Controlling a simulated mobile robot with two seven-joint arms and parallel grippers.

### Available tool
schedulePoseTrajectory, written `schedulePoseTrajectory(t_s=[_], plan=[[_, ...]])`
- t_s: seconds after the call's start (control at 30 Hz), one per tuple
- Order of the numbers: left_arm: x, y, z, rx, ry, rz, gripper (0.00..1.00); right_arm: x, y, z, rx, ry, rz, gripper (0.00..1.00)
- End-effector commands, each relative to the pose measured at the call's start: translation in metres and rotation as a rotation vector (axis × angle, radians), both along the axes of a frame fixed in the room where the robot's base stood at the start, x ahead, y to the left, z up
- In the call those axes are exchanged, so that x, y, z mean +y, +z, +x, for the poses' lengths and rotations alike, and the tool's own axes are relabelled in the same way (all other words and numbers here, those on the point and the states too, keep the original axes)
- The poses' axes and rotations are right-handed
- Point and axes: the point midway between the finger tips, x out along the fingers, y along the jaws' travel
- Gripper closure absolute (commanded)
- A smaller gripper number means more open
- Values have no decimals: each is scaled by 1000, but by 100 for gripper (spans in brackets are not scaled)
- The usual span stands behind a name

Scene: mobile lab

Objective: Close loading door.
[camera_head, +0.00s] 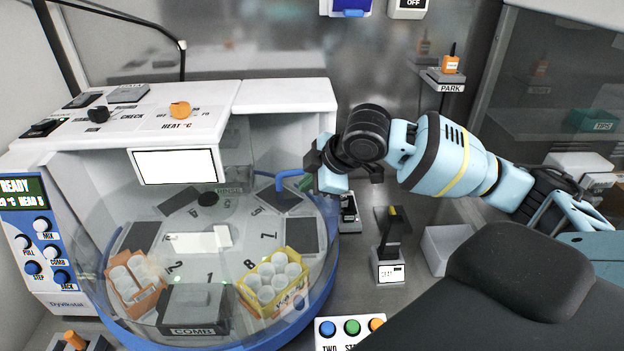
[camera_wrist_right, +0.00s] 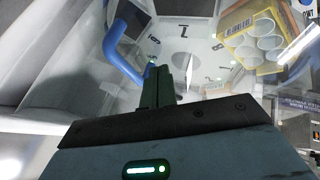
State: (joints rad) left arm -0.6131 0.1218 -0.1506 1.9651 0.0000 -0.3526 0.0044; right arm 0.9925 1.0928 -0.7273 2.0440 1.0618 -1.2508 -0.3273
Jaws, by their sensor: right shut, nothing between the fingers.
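The loading door is a clear curved panel (camera_head: 235,150) on the white machine with the round carousel. A blue bent handle (camera_head: 290,177) is at its right side. How far the door stands open is hard to tell through the clear material. My right gripper (camera_head: 308,182) is shut and empty, close beside the handle on its right. In the right wrist view the shut fingers (camera_wrist_right: 158,84) point toward the carousel, and the blue handle (camera_wrist_right: 122,55) is just left of them. Whether they touch is unclear. My left gripper is not in view.
The carousel holds an orange rack (camera_head: 125,297) and a yellow rack (camera_head: 248,284) of white tubes. A dark upright device (camera_head: 392,240) and a white box (camera_head: 443,248) stand on the steel bench right of the machine. A button box (camera_head: 345,331) is in front.

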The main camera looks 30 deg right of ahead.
Motion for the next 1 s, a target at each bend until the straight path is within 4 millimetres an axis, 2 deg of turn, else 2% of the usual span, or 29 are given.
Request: schedulePoseTrajectory(t_s=[0.03, 0.23, 0.5, 0.7, 1.0], plan=[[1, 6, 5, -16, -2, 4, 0, 2, 6, -2, -8, 2, 2, 100], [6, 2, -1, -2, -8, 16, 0, -8, 39, -28, -6, -1, -2, 100], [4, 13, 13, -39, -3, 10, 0, -15, 72, -52, -3, 1, -1, 100], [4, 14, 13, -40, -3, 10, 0, -17, 80, -59, 0, 2, 0, 100], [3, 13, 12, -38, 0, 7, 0, -17, 80, -59, 0, 2, 0, 100]])
